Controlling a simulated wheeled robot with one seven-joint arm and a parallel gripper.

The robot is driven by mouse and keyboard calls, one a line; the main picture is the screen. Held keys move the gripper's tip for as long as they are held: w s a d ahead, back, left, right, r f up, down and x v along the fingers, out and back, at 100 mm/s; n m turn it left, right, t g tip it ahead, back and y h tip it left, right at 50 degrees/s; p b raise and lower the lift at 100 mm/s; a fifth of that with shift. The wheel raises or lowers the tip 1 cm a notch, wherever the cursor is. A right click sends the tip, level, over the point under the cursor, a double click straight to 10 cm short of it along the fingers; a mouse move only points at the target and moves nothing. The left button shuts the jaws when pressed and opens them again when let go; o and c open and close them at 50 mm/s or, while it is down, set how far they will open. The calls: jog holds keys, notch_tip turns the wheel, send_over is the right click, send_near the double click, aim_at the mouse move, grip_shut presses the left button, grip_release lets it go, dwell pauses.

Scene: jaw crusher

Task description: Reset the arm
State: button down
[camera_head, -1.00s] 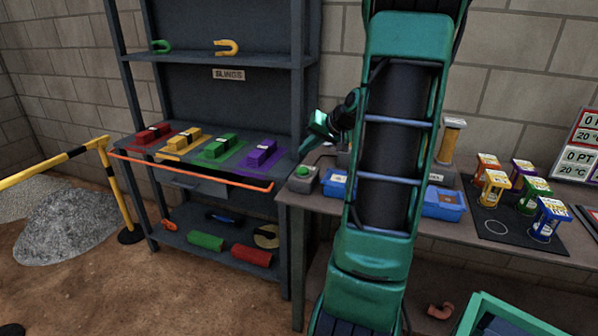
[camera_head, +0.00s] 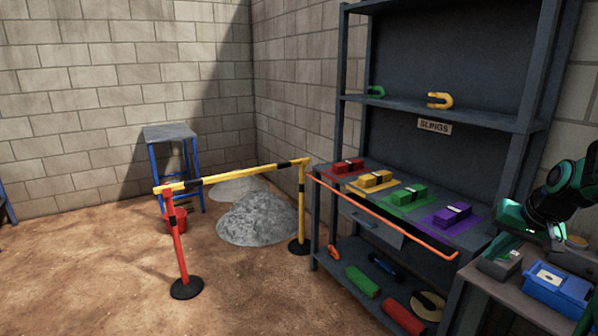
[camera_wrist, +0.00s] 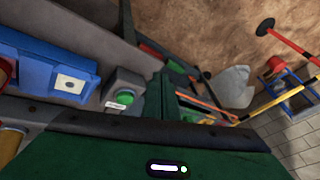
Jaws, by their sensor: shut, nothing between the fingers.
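My gripper (camera_head: 522,220) is at the right edge of the head view, beside the right end of the shelf rack and above the near corner of the workbench. It is shut and empty. Part of my green arm is cut off by the frame edge. In the wrist view my green gripper body fills the lower part, and the gripper (camera_wrist: 157,100) points up past the bench edge. It touches nothing that I can make out.
The shelf rack (camera_head: 430,115) holds red, yellow, green and purple sling bundles. A yellow barrier (camera_head: 235,176) stands before gravel piles (camera_head: 258,220). Open dirt floor lies at left.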

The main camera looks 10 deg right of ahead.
jog(key=s+a+g, duration=0.2)
jog(key=s+a, duration=0.5)
jog(key=s, duration=0.3)
jog(key=s+a+f+n+g, duration=0.1)
jog(key=s+a+g, duration=0.2)
jog(key=s+a, duration=0.4)
jog(key=s, duration=0.3)
jog(key=shift+s+a+f, duration=0.15)
jog(key=shift+s+f, duration=0.05)
jog(key=shift+s, duration=0.15)
jog(key=shift+w+f, duration=0.25)
jog(key=shift+w, duration=0.4)
jog(key=shift+s, duration=0.1)
